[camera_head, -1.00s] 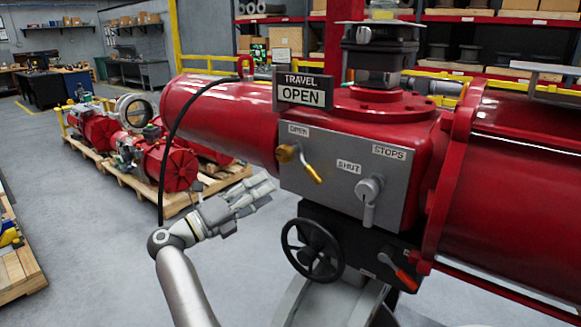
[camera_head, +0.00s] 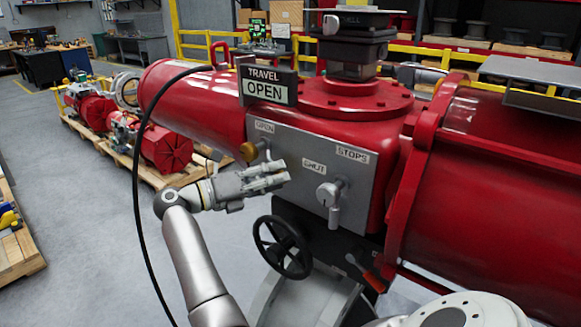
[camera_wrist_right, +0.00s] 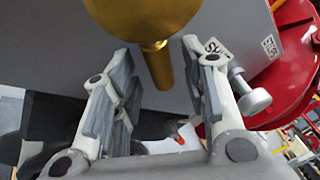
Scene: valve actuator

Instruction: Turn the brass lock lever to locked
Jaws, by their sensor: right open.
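The brass lock lever's round hub (camera_head: 248,151) is on the grey panel (camera_head: 290,150) of the red actuator, below the OPEN label. In the head view my right gripper (camera_head: 282,172) is in front of the panel, just below and right of the hub, and hides most of the lever's handle. In the right wrist view the brass lever (camera_wrist_right: 157,60) hangs between the two spread fingers of my right gripper (camera_wrist_right: 160,90), with gaps visible on both sides. The gripper is open. My left gripper is not in view.
A grey stops lever (camera_head: 330,195) hangs right of the SHUT label (camera_head: 314,168). A black handwheel (camera_head: 282,246) and a red-handled lever (camera_head: 366,273) are below the panel. A TRAVEL OPEN sign (camera_head: 269,86) stands above it. A black hose (camera_head: 138,170) curves at left.

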